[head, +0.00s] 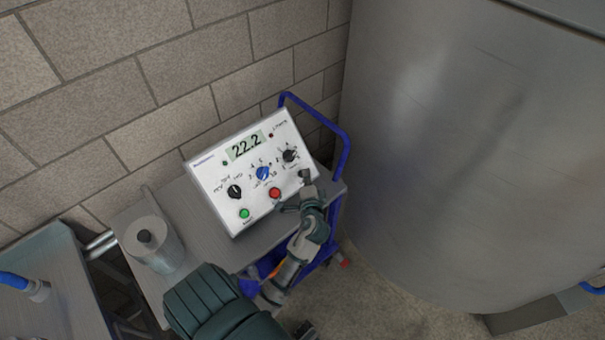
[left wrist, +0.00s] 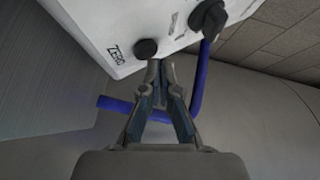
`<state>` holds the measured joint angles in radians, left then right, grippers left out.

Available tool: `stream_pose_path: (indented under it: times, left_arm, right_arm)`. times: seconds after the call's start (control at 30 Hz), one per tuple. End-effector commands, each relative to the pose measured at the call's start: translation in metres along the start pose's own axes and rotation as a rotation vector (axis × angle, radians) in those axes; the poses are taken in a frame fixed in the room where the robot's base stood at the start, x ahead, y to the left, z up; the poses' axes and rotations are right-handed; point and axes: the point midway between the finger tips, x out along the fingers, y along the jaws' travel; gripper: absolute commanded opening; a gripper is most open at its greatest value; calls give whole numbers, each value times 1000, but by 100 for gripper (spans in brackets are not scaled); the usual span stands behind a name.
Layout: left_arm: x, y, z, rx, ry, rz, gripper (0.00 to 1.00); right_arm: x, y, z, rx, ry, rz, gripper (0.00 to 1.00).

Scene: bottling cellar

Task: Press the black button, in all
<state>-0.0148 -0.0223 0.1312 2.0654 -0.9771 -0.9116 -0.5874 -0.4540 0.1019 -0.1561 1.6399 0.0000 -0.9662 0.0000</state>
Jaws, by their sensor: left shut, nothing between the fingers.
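The white instrument box (head: 222,178) stands tilted on a grey cart and its display reads 22.2. The black button (head: 305,174) is at the right end of its lower row, beside a red button (head: 275,193) and a green button (head: 244,213). In the left wrist view the black button (left wrist: 146,48) sits by the word ZERO. My left gripper (head: 304,186) is shut and empty, its fingertips right by the black button. In the left wrist view the fingertips (left wrist: 161,65) lie just below and right of it; I cannot tell whether they touch. My right gripper is not in view.
The box also carries a blue knob (head: 263,173) and black knobs (head: 234,191). A metal cylinder (head: 152,245) stands on the cart at the left. The cart's blue handle (head: 345,158) rises close to my left gripper. A large steel tank (head: 470,150) fills the right.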

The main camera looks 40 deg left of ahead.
Motion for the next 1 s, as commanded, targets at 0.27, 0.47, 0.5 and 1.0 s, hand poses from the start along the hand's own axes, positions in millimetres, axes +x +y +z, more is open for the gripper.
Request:
stream_pose_path:
  times: [0.27,0.47,0.5,1.0]
  left_arm:
    - [1,1,1,1,0,0,0]
    - [3,2,2,1,0,0,0]
    - [4,3,2,1,0,0,0]
    - [8,6,6,2,-1,0,0]
  right_arm:
    - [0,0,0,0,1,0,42]
    - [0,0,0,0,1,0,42]
    - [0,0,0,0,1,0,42]
    - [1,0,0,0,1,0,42]
